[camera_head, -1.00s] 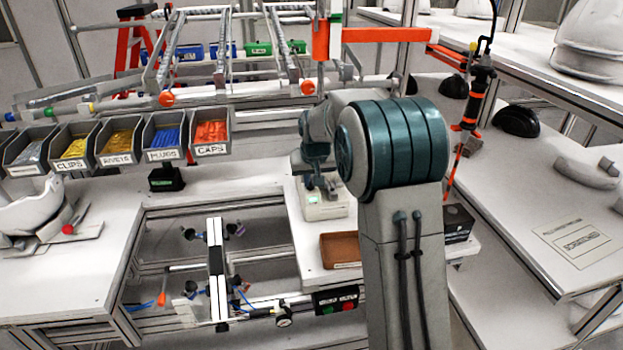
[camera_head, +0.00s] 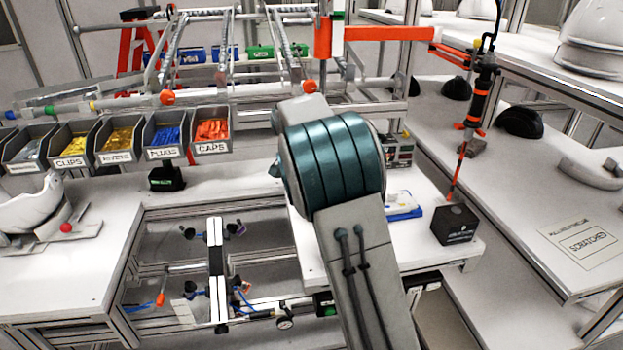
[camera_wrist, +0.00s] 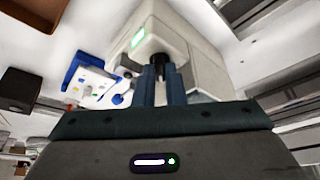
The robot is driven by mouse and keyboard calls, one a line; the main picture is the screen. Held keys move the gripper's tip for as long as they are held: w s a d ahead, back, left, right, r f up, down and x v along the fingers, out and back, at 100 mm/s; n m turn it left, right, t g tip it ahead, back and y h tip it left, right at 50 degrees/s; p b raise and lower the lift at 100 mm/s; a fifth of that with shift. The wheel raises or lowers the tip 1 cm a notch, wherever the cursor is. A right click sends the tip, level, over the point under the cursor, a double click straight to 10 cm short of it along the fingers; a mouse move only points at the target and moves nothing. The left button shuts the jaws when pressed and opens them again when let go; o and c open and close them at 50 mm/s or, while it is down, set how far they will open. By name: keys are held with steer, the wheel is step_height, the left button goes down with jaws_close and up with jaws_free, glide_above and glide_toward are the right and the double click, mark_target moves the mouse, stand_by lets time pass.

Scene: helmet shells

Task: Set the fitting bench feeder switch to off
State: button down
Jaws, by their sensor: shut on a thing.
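A pale box with a lit green display (camera_wrist: 138,38) fills the upper middle of the wrist view; I take it to be the feeder. My gripper (camera_wrist: 161,66) is at the box's near face, its two blue-grey fingers close together around a small dark part (camera_wrist: 158,58). That part looks like a switch or knob, mostly hidden by the fingers; its setting cannot be read. In the head view my arm hides the gripper and the box.
A white and blue item (camera_head: 403,206) lies on the bench right of my arm; it also shows in the wrist view (camera_wrist: 85,80). A black box (camera_head: 455,223) stands near the bench's right edge. Labelled bins (camera_head: 115,145) line the left.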

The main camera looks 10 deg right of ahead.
steer(key=m, duration=0.2)
steer(key=m+g+h+p, duration=0.1)
steer(key=m, duration=0.1)
steer(key=shift+w+a+r+m+g, duration=0.1)
steer(key=shift+w+a+m+g, duration=0.1)
steer(key=shift+m+g, duration=0.1)
steer(key=shift+w+m+g+p, duration=0.1)
steer(key=shift+m+g+p, duration=0.4)
steer(key=shift+m, duration=0.65)
steer(key=shift+w+m+g+p, duration=0.1)
steer(key=shift+m+g+p, duration=0.4)
steer(key=shift+m, duration=0.65)
steer(key=c, duration=1.5)
jaws_free()
steer(key=shift+s, duration=0.1)
